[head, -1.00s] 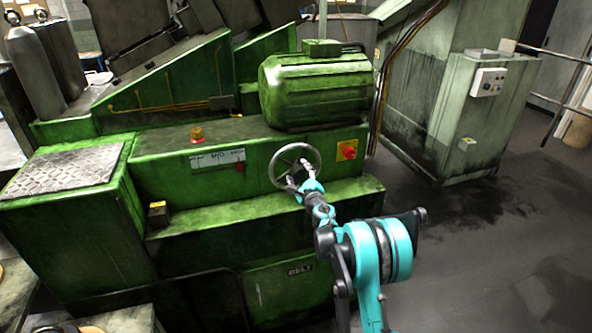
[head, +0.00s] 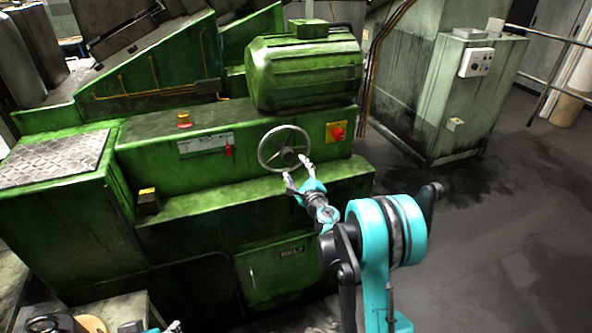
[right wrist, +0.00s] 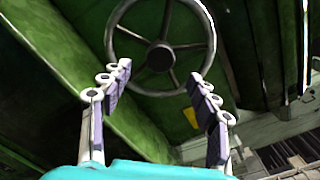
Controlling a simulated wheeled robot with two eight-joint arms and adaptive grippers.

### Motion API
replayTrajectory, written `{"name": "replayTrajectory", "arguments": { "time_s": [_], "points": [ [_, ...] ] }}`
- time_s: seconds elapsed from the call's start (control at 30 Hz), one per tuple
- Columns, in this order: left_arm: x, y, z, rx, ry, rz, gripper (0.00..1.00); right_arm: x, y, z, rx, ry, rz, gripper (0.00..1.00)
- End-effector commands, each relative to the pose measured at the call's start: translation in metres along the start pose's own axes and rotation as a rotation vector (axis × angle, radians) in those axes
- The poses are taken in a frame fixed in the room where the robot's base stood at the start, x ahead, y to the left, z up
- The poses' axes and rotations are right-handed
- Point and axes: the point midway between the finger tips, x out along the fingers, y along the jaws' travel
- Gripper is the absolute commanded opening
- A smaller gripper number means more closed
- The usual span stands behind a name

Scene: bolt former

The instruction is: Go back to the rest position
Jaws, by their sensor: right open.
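My right gripper (head: 297,170) is open and empty in the head view, just in front of and below the handwheel (head: 284,149) on the green machine. In the right wrist view the two fingers (right wrist: 158,78) stand wide apart. The handwheel (right wrist: 160,57) is beyond the fingertips, with a visible gap and nothing between the fingers. My right arm reaches in from the lower right.
The green machine fills the left and middle, with a motor housing (head: 305,72), a red knob on a yellow plate (head: 336,131) and a ledge (head: 250,205) below the wheel. A grey cabinet (head: 465,100) stands at the back right. The floor (head: 500,230) at the right is open.

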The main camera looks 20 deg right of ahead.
Motion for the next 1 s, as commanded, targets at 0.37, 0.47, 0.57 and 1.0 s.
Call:
{"name": "replayTrajectory", "arguments": {
  "time_s": [0.37, 0.47, 0.57, 1.0],
  "points": [
    [0.0, 0.0, 0.0, 0.0, 0.0, 0.0, 0.56, -0.002, -0.006, 0.004, 0.049, 0.006, -0.011, 0.61],
    [0.0, 0.0, 0.0, 0.0, 0.0, 0.0, 0.56, -0.012, -0.026, 0.017, 0.226, 0.026, -0.051, 0.61],
    [0.0, 0.0, 0.0, 0.0, 0.0, 0.0, 0.56, -0.032, -0.058, 0.034, 0.551, 0.063, -0.125, 0.61],
    [0.0, 0.0, 0.0, 0.0, 0.0, 0.0, 0.56, -0.21, -0.076, 0.05, 2.307, 0.294, -0.635, 0.61]
  ]
}}
